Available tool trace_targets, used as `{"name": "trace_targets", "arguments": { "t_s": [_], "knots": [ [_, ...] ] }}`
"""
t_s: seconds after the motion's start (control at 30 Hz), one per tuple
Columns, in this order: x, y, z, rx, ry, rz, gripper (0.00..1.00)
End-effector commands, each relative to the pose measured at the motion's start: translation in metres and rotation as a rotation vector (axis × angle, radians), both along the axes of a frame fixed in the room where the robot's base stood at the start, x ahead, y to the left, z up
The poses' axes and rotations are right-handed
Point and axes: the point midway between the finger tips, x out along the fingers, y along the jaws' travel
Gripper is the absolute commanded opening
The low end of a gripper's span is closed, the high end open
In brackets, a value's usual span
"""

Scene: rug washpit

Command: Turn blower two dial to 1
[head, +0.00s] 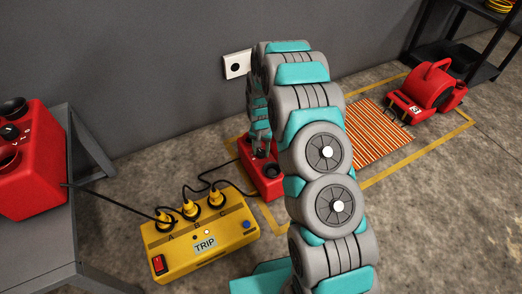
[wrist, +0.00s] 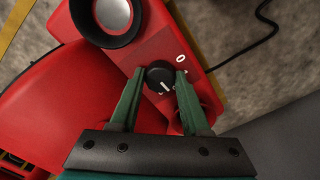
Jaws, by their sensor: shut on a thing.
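In the wrist view, a black round dial (wrist: 160,77) with a white pointer line sits on a red blower (wrist: 150,52). A white "0" is printed above and right of the dial; the pointer line slants toward the lower right, away from it. Marks below the dial are mostly hidden. My gripper (wrist: 160,76) has its two green fingers on either side of the dial, shut on it. In the head view, my gripper (head: 260,146) reaches down onto the middle red blower (head: 265,182), largely hidden by my arm; I cannot read its number.
A yellow power box (head: 205,243) marked TRIP, with plugs and cables, lies in front. A third red blower (head: 25,165) sits on a grey table (head: 70,235).

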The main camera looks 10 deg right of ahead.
Motion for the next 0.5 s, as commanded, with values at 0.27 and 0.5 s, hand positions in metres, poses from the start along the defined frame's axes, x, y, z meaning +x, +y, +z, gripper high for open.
{"name": "trace_targets", "arguments": {
  "t_s": [0.27, 0.5],
  "knots": [
    [0.0004, 0.0003, 0.0001, 0.001, -0.001, 0.263, 0.0],
    [0.0005, 0.0002, 0.0001, -0.001, -0.002, 0.48, 0.0]
  ]
}}
